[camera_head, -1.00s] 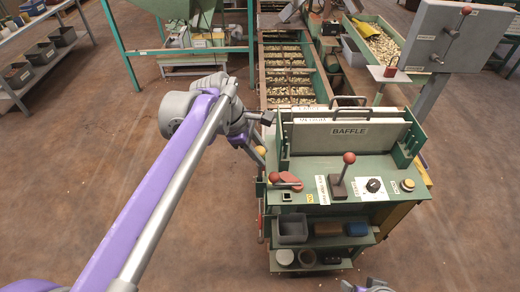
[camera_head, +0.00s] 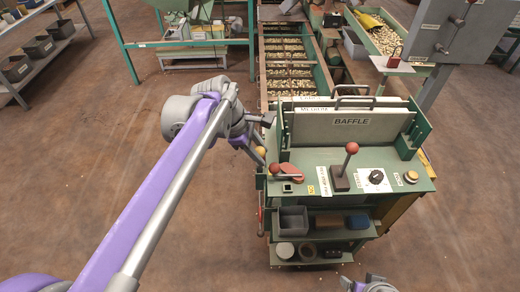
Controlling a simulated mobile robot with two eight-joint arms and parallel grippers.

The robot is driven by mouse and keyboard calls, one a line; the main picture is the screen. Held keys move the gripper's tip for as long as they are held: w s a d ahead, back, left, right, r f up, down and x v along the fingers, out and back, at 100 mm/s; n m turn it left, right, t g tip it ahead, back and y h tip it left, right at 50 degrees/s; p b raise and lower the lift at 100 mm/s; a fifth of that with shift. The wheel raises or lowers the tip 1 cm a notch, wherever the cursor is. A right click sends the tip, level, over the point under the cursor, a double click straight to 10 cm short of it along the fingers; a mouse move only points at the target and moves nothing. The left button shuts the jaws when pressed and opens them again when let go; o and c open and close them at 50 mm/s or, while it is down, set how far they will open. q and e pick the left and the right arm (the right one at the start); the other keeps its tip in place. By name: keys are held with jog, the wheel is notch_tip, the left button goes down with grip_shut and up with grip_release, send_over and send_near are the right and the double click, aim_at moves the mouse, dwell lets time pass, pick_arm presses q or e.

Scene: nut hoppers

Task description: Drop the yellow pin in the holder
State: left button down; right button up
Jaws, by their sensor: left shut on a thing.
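My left gripper (camera_head: 261,144) is at the left rear side of the green control console (camera_head: 310,165), beside the baffle plates. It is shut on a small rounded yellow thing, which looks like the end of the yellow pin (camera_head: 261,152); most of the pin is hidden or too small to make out. A small square socket (camera_head: 287,188), which may be the holder, is on the console top at front left, below and to the right of the gripper. My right gripper (camera_head: 370,284) shows only partly at the bottom edge, and its jaws are unclear.
A red-handled lever (camera_head: 290,172) is close to the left gripper. A red-knobbed lever (camera_head: 348,160), a black dial (camera_head: 376,177) and a yellow button (camera_head: 411,177) are further right. The baffle plate (camera_head: 350,123) stands behind them. The floor at left is clear.

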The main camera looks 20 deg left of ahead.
pick_arm(q)
jog(key=shift+f+b, duration=0.6)
jog(key=shift+f, duration=0.6)
jog(key=shift+c, duration=2.2)
grip_release()
jog(key=p+v, duration=0.2)
jog(key=v, duration=0.8)
jog(key=shift+r, duration=0.4)
jog(key=shift+s+a, duration=0.1)
jog(key=shift+a, duration=0.05)
